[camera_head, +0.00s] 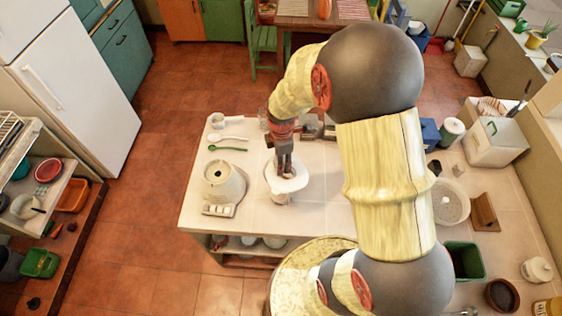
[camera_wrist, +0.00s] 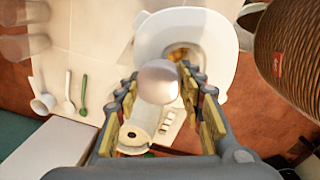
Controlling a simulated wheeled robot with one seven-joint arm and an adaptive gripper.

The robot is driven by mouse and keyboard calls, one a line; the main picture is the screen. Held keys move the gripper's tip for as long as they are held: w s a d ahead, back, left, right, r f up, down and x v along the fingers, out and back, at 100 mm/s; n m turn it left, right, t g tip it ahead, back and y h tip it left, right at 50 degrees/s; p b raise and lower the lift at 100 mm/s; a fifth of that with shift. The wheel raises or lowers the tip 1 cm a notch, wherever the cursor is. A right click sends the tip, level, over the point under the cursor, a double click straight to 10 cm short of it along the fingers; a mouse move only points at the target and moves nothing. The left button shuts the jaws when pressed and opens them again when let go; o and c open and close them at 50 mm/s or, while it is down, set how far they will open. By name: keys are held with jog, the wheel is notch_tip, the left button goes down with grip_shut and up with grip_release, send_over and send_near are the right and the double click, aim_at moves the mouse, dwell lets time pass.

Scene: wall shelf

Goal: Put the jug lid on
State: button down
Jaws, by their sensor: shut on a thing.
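My gripper (camera_head: 286,173) points down over the white jug (camera_head: 280,197) on the white worktop. In the wrist view its fingers (camera_wrist: 160,88) are closed around a pale, rounded piece, which looks like the jug lid (camera_wrist: 158,80). The jug (camera_wrist: 226,42) shows behind it with a wide white rim, and something yellow-brown shows in its opening. The lid overlaps part of that opening in the wrist view; I cannot tell whether it touches the jug. The head view hides the lid's underside behind the fingers and rim.
A cream appliance base (camera_head: 222,184) with buttons stands left of the jug. A white spoon (camera_head: 229,138), a green spoon (camera_head: 227,149) and a white cup (camera_head: 217,121) lie farther back left. The worktop (camera_head: 255,215) is bare in front. A green bin (camera_head: 464,258) stands at right.

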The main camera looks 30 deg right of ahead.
jog(key=shift+s+a+f+b, duration=0.1)
jog(key=shift+s+f+b, duration=0.45)
jog(key=shift+b, duration=0.1)
jog(key=shift+w+a+r+t, duration=0.1)
jog(key=shift+w+t, duration=0.05)
jog(key=shift+w, duration=0.3)
jog(key=shift+w+a+t, duration=0.1)
jog(key=shift+w+t, duration=0.05)
jog(key=shift+w, duration=0.25)
dwell(0.7)
jog(key=shift+w, duration=0.3)
jog(key=shift+w+a+b, duration=0.2)
jog(key=shift+w+b, duration=0.15)
jog(key=shift+w, duration=0.8)
dwell(1.3)
jog(key=c, duration=1.5)
grip_release()
jog(key=o, duration=0.4)
jog(key=shift+w, duration=0.3)
jog(key=shift+o, duration=0.2)
jog(key=shift+r, duration=0.15)
jog(key=shift+r, duration=0.1)
